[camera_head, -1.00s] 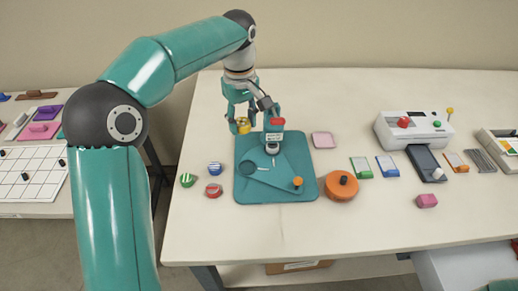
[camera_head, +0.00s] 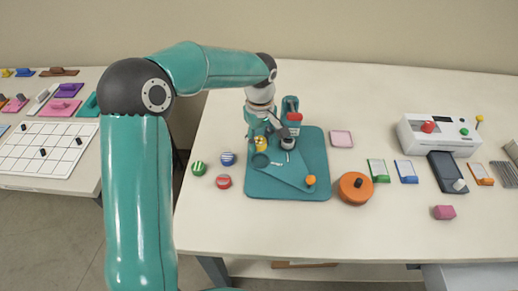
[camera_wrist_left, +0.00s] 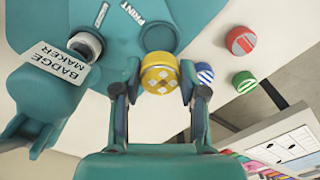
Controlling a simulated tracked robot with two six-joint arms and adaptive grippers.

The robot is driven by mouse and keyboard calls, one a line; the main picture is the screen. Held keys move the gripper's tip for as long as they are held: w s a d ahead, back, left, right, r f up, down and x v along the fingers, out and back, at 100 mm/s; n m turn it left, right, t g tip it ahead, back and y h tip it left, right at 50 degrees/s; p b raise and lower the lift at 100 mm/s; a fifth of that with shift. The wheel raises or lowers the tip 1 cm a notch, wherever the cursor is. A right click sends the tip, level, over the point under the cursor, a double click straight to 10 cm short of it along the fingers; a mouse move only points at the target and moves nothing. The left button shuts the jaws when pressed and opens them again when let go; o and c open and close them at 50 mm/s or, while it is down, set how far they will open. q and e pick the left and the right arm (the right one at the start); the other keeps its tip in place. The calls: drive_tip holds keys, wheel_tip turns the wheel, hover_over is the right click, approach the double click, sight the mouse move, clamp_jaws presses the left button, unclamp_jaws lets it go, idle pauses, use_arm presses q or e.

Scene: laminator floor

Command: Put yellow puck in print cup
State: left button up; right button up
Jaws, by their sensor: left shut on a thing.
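My left gripper (camera_head: 261,138) is shut on the yellow puck (camera_head: 261,145), over the left part of the badge maker's teal base (camera_head: 318,145). In the left wrist view the yellow puck (camera_wrist_left: 160,78), with white diamond marks, sits between the fingertips (camera_wrist_left: 161,73). The print cup (camera_head: 260,160) is a round teal cup on the swinging plate, just in front of the puck in the head view. In the wrist view the print cup (camera_wrist_left: 158,33) lies right beyond the puck, partly overlapped by it, next to the PRINT lettering. The gap in height is unclear. My right gripper is not in view.
The badge maker's press column (camera_head: 291,105) stands close right of the gripper. Green (camera_head: 199,168), blue (camera_head: 227,158) and red (camera_head: 224,181) striped pucks lie left of the base. An orange disc (camera_head: 353,190) lies right of it. The table front is clear.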

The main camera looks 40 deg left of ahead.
sight(260, 162)
use_arm(q)
drive_tip(key=shift+s+f, duration=0.1)
drive_tip(key=shift+f, duration=2.25)
drive_tip(key=shift+f+b, duration=0.5)
drive_tip(key=shift+f, duration=0.1)
drive_tip(key=o, duration=1.1)
drive_tip(key=shift+r, duration=0.15)
drive_tip(key=shift+r+p, duration=0.65)
drive_tip(key=shift+p, duration=0.2)
wheel_tip(260, 162, up, 12)
drive_tip(key=shift+f+b, duration=0.15)
drive_tip(key=shift+b, duration=0.65)
